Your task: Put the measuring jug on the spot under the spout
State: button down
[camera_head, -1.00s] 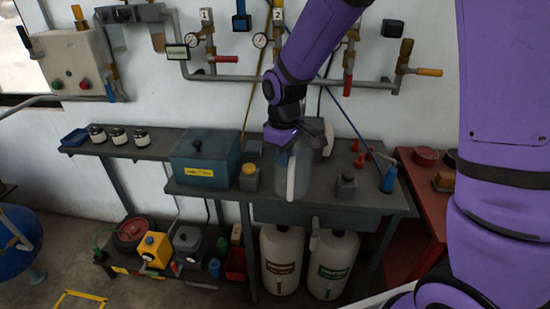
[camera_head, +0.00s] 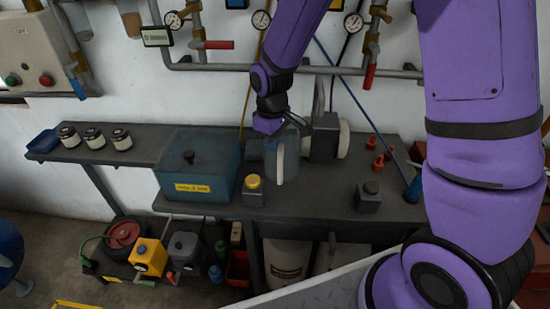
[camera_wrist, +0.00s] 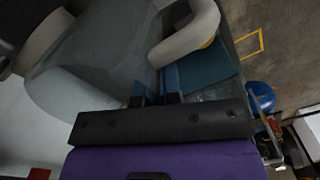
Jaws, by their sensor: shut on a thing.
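The measuring jug (camera_head: 291,158) is a translucent grey-blue vessel with a pale handle (camera_head: 281,166). My gripper (camera_head: 276,129) is shut on it from above and holds it roughly upright over the bench. I cannot tell whether its base touches the bench top. In the wrist view, the jug (camera_wrist: 88,62) fills the upper left, and my gripper's fingers (camera_wrist: 157,88) are at its pale handle (camera_wrist: 190,38). A grey unit with a pale round end (camera_head: 325,139) stands just right of and behind the jug. A pale upright pipe (camera_head: 318,97) rises there; the spot beneath any spout is not visible.
Pipes with red-handled valves (camera_head: 371,75) run along the wall. The bench front between jar and bottle is clear.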

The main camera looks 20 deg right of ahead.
jog(key=shift+f, duration=2.45)
jog(key=c, duration=1.3)
grip_release()
